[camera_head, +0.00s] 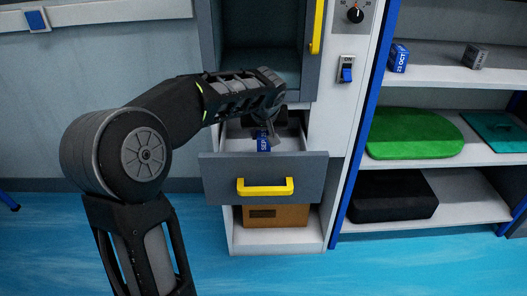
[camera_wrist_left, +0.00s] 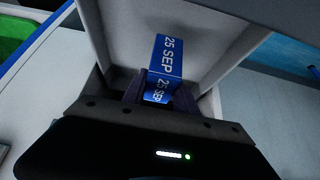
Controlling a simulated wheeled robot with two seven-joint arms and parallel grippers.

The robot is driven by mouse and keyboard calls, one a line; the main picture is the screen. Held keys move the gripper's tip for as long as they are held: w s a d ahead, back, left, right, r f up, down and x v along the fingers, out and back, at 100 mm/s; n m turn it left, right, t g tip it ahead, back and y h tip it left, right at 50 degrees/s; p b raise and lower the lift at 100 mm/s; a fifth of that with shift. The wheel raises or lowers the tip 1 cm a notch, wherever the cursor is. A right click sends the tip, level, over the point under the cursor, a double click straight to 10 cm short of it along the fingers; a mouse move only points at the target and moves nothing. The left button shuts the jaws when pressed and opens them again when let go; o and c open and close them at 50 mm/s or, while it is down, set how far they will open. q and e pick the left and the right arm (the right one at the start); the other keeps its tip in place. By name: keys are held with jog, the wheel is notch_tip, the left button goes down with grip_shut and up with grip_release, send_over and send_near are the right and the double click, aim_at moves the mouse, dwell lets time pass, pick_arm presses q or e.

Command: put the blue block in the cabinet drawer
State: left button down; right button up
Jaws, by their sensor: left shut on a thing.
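The blue block (camera_head: 263,142) shows below my left gripper (camera_head: 265,128), inside the opening of the pulled-out cabinet drawer (camera_head: 262,168). The drawer has a grey front and a yellow handle. In the left wrist view the blue block (camera_wrist_left: 168,58) carries white "25 SEP" lettering and sits between the fingers of my left gripper (camera_wrist_left: 152,92), which is shut on it. The pale drawer walls (camera_wrist_left: 112,30) surround it there. I cannot tell whether the block touches the drawer floor. My right gripper is in neither view.
Above the drawer is an open compartment (camera_head: 262,62) with a yellow-handled door (camera_head: 317,27). A brown box (camera_head: 276,216) sits in the space below. To the right, shelves hold a blue-and-white block (camera_head: 398,58), a grey block (camera_head: 475,57), a green lid (camera_head: 412,133) and a black case (camera_head: 392,196).

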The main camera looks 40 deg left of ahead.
aim_at(264, 148)
pick_arm(q)
jog(key=shift+f, duration=0.2)
jog(key=shift+f+b, duration=0.55)
jog(key=shift+f, duration=1.9)
jog(key=shift+f, duration=0.1)
jog(key=c, duration=1.4)
grip_release()
jog(key=shift+f, duration=0.1)
jog(key=shift+c, duration=0.2)
jog(key=o, duration=0.5)
